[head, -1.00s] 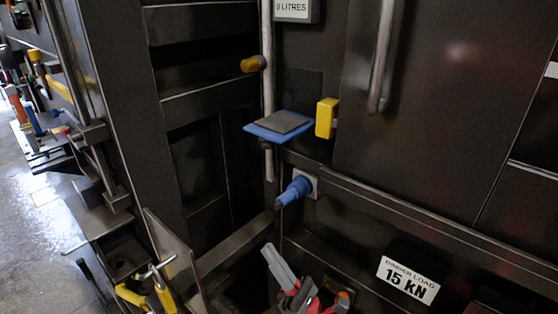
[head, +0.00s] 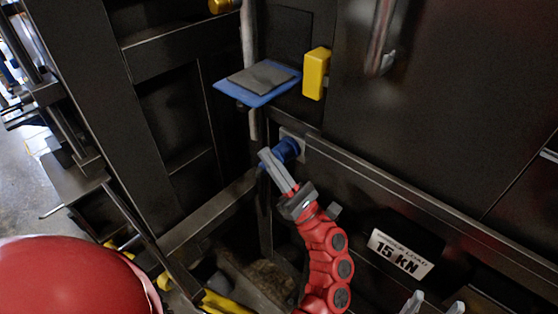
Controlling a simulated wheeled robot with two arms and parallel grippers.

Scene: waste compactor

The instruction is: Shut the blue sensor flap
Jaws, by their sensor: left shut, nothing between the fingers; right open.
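The blue sensor flap (head: 238,93) juts out roughly level from the dark machine panel, with a grey pad on its upper face. It stands open. My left gripper (head: 267,157) is shut and empty below the flap, pointing up, with a clear gap between its tips and the flap. Its fingertips are in front of or close beside a blue knob (head: 289,148); I cannot tell whether they touch it. My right gripper (head: 433,304) is open and empty at the bottom edge, lower right, with only its fingertips showing.
A yellow block (head: 316,74) sits on the panel just right of the flap. A vertical grey rod (head: 248,35) runs behind the flap. A vertical handle (head: 381,35) is at the upper right. A "15 KN" label (head: 400,254) is on the lower panel.

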